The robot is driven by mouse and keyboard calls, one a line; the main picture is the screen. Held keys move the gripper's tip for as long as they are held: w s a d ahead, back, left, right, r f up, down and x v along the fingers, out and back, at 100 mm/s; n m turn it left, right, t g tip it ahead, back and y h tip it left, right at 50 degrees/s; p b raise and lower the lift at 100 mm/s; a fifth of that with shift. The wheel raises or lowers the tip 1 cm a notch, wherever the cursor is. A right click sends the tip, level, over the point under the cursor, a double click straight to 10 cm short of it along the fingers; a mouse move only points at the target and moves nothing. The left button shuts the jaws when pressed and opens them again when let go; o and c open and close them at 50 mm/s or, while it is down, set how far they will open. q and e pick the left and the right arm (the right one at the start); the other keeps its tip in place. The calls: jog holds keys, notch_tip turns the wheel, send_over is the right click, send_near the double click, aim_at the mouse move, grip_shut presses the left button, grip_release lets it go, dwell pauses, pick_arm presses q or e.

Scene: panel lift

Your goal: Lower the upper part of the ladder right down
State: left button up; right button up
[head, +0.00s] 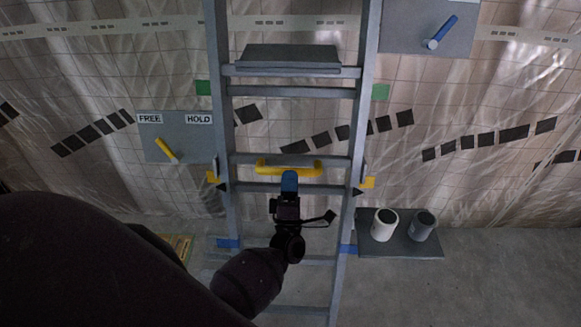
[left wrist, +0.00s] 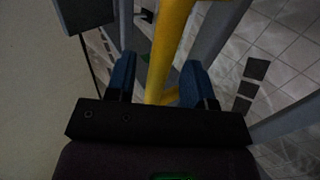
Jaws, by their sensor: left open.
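The ladder (head: 222,120) stands upright in the middle of the head view. A yellow handle (head: 305,168) is fixed across its upper part at a rung. My left gripper (head: 289,176) is at the middle of this handle. In the left wrist view the yellow bar (left wrist: 168,45) runs between its two blue fingers, which are apart and not closed on it. A grey panel (head: 190,130) left of the ladder is marked FREE and HOLD. Its yellow lever (head: 166,149) tilts up-left, its upper end under FREE. My right gripper is not in view.
Yellow (head: 367,183), green (head: 380,92) and blue (head: 348,250) marks sit beside the ladder rails. A shelf (head: 400,248) with a white can (head: 384,225) and a grey can (head: 422,226) is at the right. A panel with a blue lever (head: 441,32) is at upper right.

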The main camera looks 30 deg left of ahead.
pick_arm(q)
jog(key=shift+x, duration=1.1)
jog(key=shift+c, duration=0.2)
grip_shut()
